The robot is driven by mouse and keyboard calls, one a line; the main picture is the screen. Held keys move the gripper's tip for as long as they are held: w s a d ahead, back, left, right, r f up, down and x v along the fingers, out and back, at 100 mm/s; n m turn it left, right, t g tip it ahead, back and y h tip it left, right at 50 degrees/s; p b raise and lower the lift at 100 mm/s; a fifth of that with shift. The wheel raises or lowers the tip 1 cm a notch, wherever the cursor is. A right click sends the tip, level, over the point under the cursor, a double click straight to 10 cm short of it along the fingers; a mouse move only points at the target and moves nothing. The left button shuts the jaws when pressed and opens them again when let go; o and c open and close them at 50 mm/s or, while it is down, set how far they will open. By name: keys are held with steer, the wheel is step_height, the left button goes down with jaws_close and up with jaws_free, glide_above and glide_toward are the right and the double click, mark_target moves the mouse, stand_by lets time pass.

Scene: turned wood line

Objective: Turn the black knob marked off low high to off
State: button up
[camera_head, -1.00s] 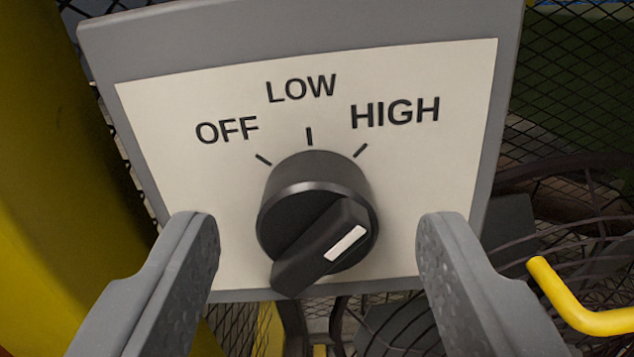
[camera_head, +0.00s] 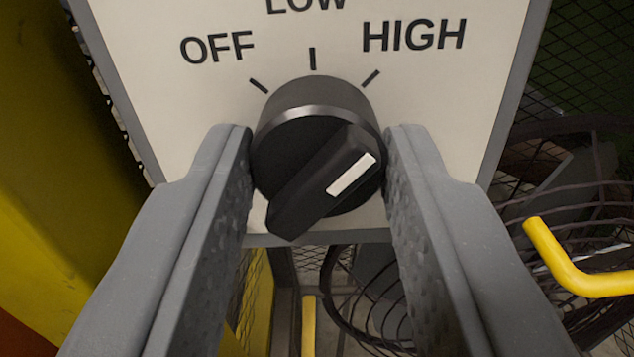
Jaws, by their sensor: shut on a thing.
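The black knob (camera_head: 290,150) sits on a cream label plate (camera_head: 160,90) printed OFF, LOW and HIGH, each with a tick mark. The knob's raised grip bar runs from lower left to upper right, and its white line (camera_head: 351,174) lies toward the upper right, on the side of the HIGH tick. My gripper (camera_head: 318,155) is shut on the knob, one finger on its left side and one on its right. The top of the word LOW is cut off by the picture's edge.
A yellow post (camera_head: 50,230) stands close on the left. A bent yellow bar (camera_head: 575,275) is at the lower right, in front of dark round wire guards (camera_head: 345,300). Black mesh (camera_head: 590,60) is behind the grey panel on the right.

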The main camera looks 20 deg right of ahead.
steer(key=n+p, duration=0.2)
steer(key=n, duration=0.2)
steer(key=shift+r+n+p, duration=0.15)
steer(key=shift+n+p, duration=0.15)
steer(key=shift+p, duration=0.1)
steer(key=n+p, duration=0.1)
steer(key=n, duration=0.3)
steer(key=n+p, duration=0.1)
steer(key=n, duration=0.4)
steer(key=shift+a+n+p, duration=0.2)
steer(key=shift+n+p, duration=0.2)
steer(key=shift+n, duration=1.5)
steer(key=shift+a, duration=0.1)
steer(key=o, duration=1)
steer(key=shift+f, duration=0.25)
steer(key=shift+s, duration=0.1)
